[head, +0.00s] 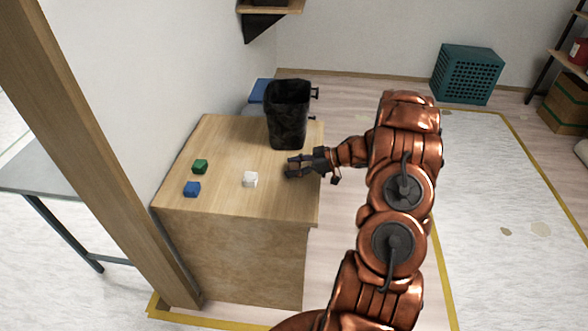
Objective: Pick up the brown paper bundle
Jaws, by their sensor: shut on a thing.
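My gripper (292,167) reaches in from the right, low over the right part of the wooden cabinet top, just in front of a black bin. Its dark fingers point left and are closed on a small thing. The brown paper bundle is hard to make out. A small brownish patch between the fingers fits it, but its color blends with the wood and the fingers cover most of it. I cannot tell whether it touches the top.
The black bin (287,112) stands at the back of the wooden cabinet (230,140). A wooden post (100,140) rises at left. A teal crate (467,74) stands far right.

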